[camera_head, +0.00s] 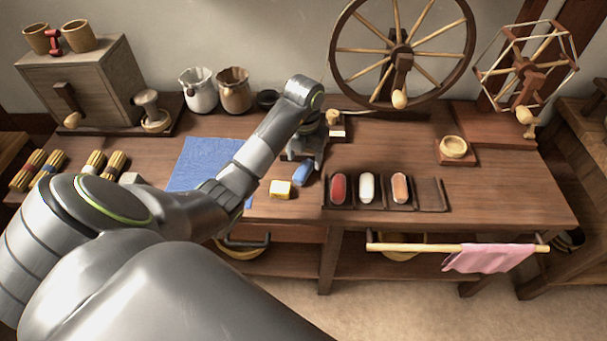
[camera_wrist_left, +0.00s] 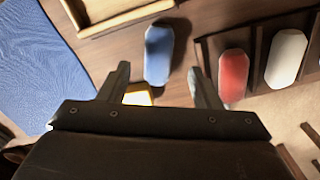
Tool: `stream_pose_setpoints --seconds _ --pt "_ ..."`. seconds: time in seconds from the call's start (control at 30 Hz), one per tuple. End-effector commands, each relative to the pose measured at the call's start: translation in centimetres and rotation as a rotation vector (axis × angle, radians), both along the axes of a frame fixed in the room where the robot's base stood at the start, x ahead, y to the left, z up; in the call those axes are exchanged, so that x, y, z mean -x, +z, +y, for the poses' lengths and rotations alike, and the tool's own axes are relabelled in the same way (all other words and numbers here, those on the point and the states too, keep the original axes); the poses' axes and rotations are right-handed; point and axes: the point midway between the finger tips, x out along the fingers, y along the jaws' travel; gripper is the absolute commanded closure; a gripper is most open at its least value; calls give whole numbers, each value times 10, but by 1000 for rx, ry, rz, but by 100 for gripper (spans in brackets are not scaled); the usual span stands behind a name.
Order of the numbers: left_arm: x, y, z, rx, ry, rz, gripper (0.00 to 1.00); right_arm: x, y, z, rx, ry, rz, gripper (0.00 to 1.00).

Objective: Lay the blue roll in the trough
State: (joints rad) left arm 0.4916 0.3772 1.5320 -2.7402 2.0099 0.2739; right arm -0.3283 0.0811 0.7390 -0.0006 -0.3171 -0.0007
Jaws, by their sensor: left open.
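The blue roll (camera_head: 303,174) lies on the table, left of the dark compartmented trough (camera_head: 430,194). It also shows in the left wrist view (camera_wrist_left: 158,52), just beyond and between the fingertips. The trough holds a red roll (camera_head: 338,188), a white roll (camera_head: 367,187) and an orange roll (camera_head: 400,187) in separate compartments; its rightmost compartment is empty. My left gripper (camera_head: 304,160) is open and empty, close above the blue roll. In the left wrist view the open fingers (camera_wrist_left: 158,76) point toward the roll, with no visible grip on it. My right gripper is not in view.
A yellow-and-white block (camera_head: 281,189) lies left of the blue roll, near the front edge. A blue cloth (camera_head: 200,163) lies farther left. A spinning wheel (camera_head: 402,52) stands behind. A small wooden bowl (camera_head: 453,146) stands right. Table space right of the trough is clear.

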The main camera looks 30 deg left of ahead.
Motion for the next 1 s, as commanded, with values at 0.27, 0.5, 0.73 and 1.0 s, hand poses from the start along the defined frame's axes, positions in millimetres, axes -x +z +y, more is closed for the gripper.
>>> stream_pose_setpoints --seconds 0.27,0.5,0.73,1.0 --pt "2 -40 1 1 0 3 42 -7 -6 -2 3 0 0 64" --pt "1 -41 2 0 0 1 44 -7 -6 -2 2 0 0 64" --pt "1 -41 2 0 0 0 75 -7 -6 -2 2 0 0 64" --pt "1 -40 2 0 0 0 93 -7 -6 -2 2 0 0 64"
